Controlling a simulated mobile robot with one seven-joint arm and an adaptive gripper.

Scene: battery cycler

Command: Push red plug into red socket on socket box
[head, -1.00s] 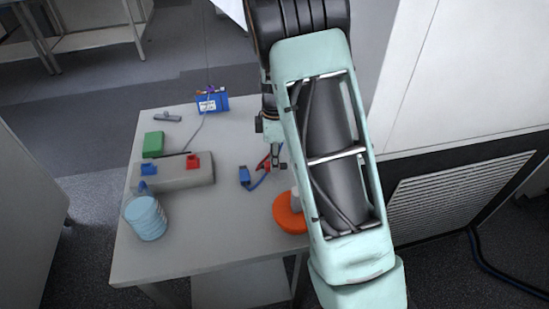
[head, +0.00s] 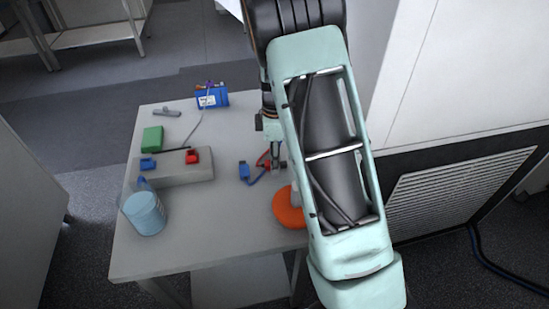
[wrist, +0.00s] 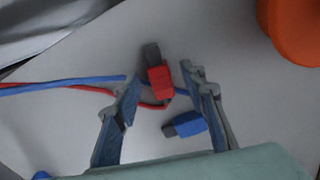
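The red plug (wrist: 160,83) lies on the table, a red block with a dark grey end, seen in the wrist view just beyond and between my open fingertips. My gripper (wrist: 161,85) is open and empty; it also shows in the head view (head: 277,165), low over the table. The blue plug (wrist: 186,126) lies beside the red one, and also shows in the head view (head: 244,171). The grey socket box (head: 180,174) stands to the left, with the red socket (head: 192,157) on its right part and a blue socket (head: 148,164) on its left.
An orange round object (head: 288,209) sits close to my gripper at the right. A light blue cylinder (head: 146,214), a green block (head: 152,138) and a blue box (head: 212,97) stand around the socket box. The table middle is clear.

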